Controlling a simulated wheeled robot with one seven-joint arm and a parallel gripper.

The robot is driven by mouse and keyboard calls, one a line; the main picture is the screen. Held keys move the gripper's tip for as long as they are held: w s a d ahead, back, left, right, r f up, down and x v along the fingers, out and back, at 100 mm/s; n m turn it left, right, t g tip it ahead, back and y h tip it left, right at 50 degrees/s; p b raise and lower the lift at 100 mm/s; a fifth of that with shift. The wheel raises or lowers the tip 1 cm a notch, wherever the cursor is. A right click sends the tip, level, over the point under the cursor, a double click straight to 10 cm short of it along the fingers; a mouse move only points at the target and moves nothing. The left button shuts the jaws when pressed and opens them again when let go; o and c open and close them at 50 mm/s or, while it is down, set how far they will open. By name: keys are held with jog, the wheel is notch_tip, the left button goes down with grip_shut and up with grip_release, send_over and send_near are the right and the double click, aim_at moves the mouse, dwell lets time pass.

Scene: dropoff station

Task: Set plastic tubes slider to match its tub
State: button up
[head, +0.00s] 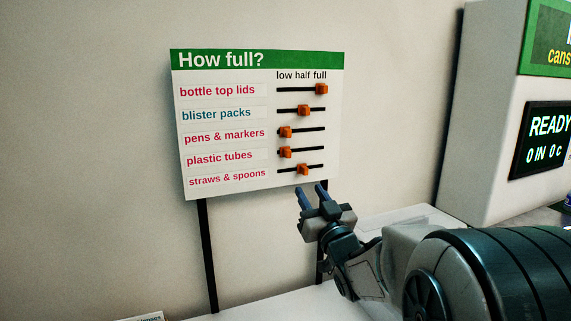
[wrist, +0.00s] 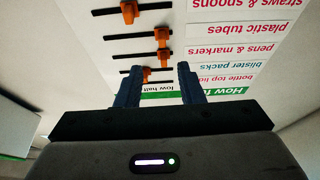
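The "How full?" board (head: 230,135) stands on two black legs against the wall. The orange plastic tubes slider (head: 285,152) sits at the low end of its track, in the fourth row. In the upside-down wrist view, the plastic tubes slider (wrist: 162,35) is in the second row from the top. My gripper (head: 311,191) is in front of the board's lower right edge, just below the straws & spoons row. Its blue fingers (wrist: 160,80) are apart with nothing between them. They appear clear of every slider. The plastic tubes tub is not recognisable in either view.
Other sliders: bottle top lids (head: 321,89) at full, blister packs (head: 304,110) about half, pens & markers (head: 285,132) at low, straws & spoons (head: 303,169) about half. A white machine with a READY screen (head: 545,140) stands right. Rows are closely spaced.

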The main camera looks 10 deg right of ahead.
aim_at(290, 155)
jog(key=p+x, duration=0.1)
jog(key=x, duration=0.3)
jog(key=p+x, duration=0.2)
jog(key=x, duration=0.3)
jog(key=r+p+x, duration=0.1)
jog(key=x, duration=0.3)
jog(key=shift+w+a+r+p, duration=0.1)
jog(key=shift+w+a+p, duration=0.05)
jog(key=shift+a+p, duration=0.15)
jog(key=shift+d, duration=0.1)
grip_shut()
